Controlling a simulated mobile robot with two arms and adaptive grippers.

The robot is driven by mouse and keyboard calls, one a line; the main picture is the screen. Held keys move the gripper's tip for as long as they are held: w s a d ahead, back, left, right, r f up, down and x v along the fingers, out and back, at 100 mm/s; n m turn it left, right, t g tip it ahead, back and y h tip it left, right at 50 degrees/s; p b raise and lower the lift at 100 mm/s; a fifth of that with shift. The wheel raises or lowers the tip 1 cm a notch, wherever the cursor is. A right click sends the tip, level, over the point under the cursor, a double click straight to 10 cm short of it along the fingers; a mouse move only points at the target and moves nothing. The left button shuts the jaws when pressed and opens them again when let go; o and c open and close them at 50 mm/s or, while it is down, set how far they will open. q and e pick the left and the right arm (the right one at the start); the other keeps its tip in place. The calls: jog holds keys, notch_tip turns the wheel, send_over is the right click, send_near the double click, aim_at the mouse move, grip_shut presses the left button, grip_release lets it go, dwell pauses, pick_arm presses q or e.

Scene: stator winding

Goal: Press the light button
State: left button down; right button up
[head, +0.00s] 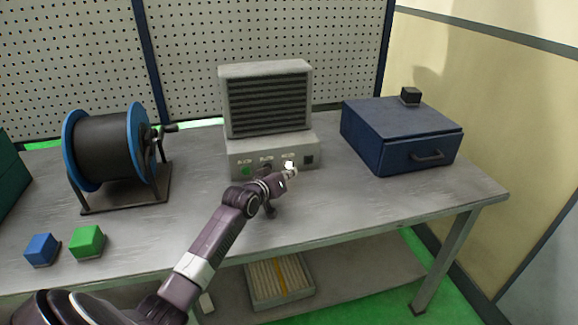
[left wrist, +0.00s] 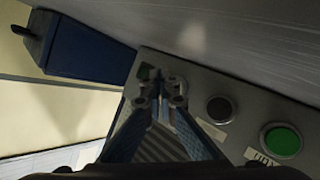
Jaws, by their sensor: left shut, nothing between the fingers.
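The grey machine (head: 268,100) with a louvred upper part stands on the table. Its front panel carries a row of controls: a green button (head: 245,171) at the left, a dark button, a bright white light button (head: 289,164), and a black square (head: 309,160) at the right. My left gripper (head: 290,173) is shut and empty, its tips at the white button. In the left wrist view the fingertips (left wrist: 162,90) overlap the panel there and mostly hide that button; I cannot tell whether they touch it. The green button (left wrist: 282,140) and the dark button (left wrist: 219,108) show beside them.
A blue box (head: 385,135) with a handle and a small black cube (head: 411,96) on top stands right of the machine. A cable spool (head: 105,150) stands at left, with blue (head: 41,250) and green (head: 87,242) cubes in front. The table (head: 400,200) is clear at front right.

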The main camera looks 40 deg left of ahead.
pick_arm(q)
jog(key=shift+w+a, duration=0.1)
dwell(0.3)
jog(key=shift+w+a, duration=0.2)
jog(key=shift+a, duration=0.05)
dwell(0.3)
jog(key=shift+w+a+b, duration=0.25)
jog(key=shift+a+b, duration=0.05)
dwell(0.4)
jog(key=shift+s+d+r+p, duration=0.15)
jog(key=shift+s+d+p, duration=0.3)
jog(key=shift+p, duration=0.5)
jog(key=shift+d, duration=0.15)
jog(key=shift+s, duration=0.1)
